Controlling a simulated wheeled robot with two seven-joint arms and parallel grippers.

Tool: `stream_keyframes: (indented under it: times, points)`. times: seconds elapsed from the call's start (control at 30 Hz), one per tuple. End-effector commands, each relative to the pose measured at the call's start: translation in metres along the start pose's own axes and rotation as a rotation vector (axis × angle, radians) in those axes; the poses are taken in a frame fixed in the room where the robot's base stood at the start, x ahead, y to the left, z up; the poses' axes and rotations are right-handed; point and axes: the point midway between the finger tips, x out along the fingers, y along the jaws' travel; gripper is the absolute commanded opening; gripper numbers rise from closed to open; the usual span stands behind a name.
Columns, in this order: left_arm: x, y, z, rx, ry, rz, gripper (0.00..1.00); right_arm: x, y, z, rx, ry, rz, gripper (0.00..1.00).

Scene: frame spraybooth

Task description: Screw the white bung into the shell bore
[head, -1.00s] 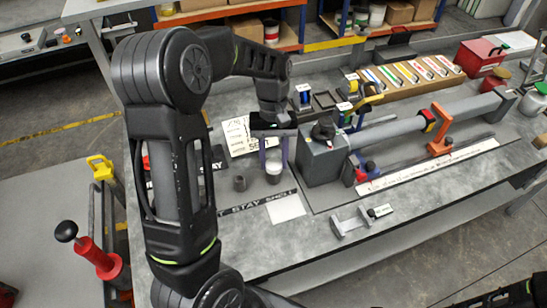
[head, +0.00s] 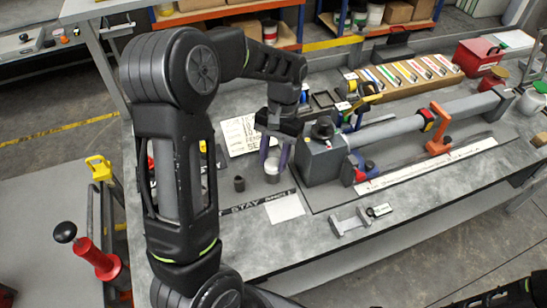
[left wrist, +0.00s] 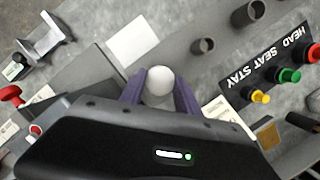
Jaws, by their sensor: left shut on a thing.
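My left gripper (head: 274,158) points down over the bench, its purple fingers shut around the white bung (head: 271,163). In the left wrist view the round white bung (left wrist: 158,80) shows between the fingertips. My right gripper does not show; only dark parts of my own body appear at the lower right.
A small dark hollow cylinder (head: 239,184) stands left of the gripper. A grey box fixture (head: 322,160) with a long tube (head: 390,130) stands close on the right. A white card (head: 285,208) lies in front. Red, green (left wrist: 289,75) and yellow knobs stand by a lettered strip (left wrist: 262,62).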

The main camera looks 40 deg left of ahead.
Motion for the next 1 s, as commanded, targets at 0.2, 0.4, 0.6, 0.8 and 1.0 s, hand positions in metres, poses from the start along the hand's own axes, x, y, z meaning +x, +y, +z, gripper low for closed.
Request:
stream_keyframes:
  times: [0.2,0.4,0.6,0.8,1.0]
  points:
    - [-0.0002,-0.0005,-0.0004,-0.002,0.002,0.0,0.49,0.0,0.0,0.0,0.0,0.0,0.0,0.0]
    - [0.0,-0.0006,-0.0001,-0.021,0.001,0.005,0.49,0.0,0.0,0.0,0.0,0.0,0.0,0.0]
    - [0.0001,-0.0022,0.0004,-0.292,0.001,0.082,0.49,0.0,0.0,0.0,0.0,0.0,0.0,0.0]
    - [0.0002,-0.002,0.0004,-0.394,0.001,0.11,0.49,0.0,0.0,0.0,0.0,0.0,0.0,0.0]
    - [0.0002,-0.0023,0.0006,-0.414,0.001,0.115,0.49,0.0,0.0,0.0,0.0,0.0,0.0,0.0]
